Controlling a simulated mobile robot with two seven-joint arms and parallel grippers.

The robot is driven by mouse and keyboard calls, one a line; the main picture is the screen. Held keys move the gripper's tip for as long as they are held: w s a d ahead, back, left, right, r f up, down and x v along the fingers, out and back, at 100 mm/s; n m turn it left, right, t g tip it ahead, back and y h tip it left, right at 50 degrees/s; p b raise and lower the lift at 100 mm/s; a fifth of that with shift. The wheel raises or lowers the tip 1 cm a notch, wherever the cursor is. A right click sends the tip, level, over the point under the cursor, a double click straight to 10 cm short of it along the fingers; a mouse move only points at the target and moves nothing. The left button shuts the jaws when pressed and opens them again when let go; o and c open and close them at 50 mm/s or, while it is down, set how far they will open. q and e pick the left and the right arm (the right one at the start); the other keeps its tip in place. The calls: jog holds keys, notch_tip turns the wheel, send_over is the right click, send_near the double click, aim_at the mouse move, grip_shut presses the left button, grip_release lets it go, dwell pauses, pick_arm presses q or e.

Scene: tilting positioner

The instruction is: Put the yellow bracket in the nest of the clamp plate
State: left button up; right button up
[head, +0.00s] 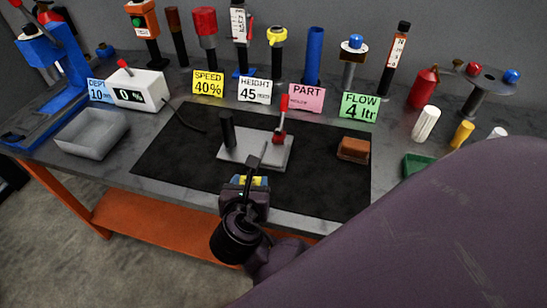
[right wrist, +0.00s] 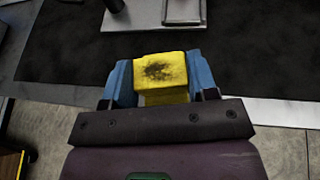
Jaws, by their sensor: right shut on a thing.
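The clamp plate (head: 240,153) is a light grey plate on the black mat, with a black post (head: 227,130) and a red-handled clamp (head: 281,122) on it. Its near edge also shows at the top of the right wrist view (right wrist: 133,22). My right gripper (right wrist: 160,82) is shut on the yellow bracket (right wrist: 160,70), held between its blue fingers. In the head view the bracket (head: 250,181) is mostly hidden by the gripper, on the near side of the plate and apart from it. The nest cannot be made out. My left gripper is not in view.
The black mat (head: 180,160) has free room left of the plate. A brown block (head: 353,149) lies at its right and a grey bin (head: 92,135) stands left. Signs, including the pink PART card (head: 306,97), and several upright tools line the back. My right arm covers the lower right.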

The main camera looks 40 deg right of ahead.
jog(key=shift+s+a+f+m+g+h+b, duration=0.1)
jog(key=shift+s+f+m+g+h+b, duration=0.25)
jog(key=shift+s+f+m+g+h, duration=0.6)
jog(key=shift+t, duration=0.35)
jog(key=w+d, duration=0.6)
jog(key=d, duration=0.1)
jog(key=w+d, duration=0.3)
jog(key=shift+w+d+b, duration=0.15)
jog(key=shift+d+b, duration=0.15)
jog(key=shift+d, duration=0.1)
jog(key=x, duration=0.3)
jog(key=shift+w+d+r, duration=0.3)
jog(key=shift+f+b, duration=0.35)
jog(key=shift+f, duration=0.2)
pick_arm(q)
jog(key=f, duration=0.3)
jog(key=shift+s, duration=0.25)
pick_arm(e)
jog(key=shift+s+a, duration=0.1)
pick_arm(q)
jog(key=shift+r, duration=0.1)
pick_arm(e)
jog(key=o, duration=1.1)
jog(key=shift+f, duration=0.15)
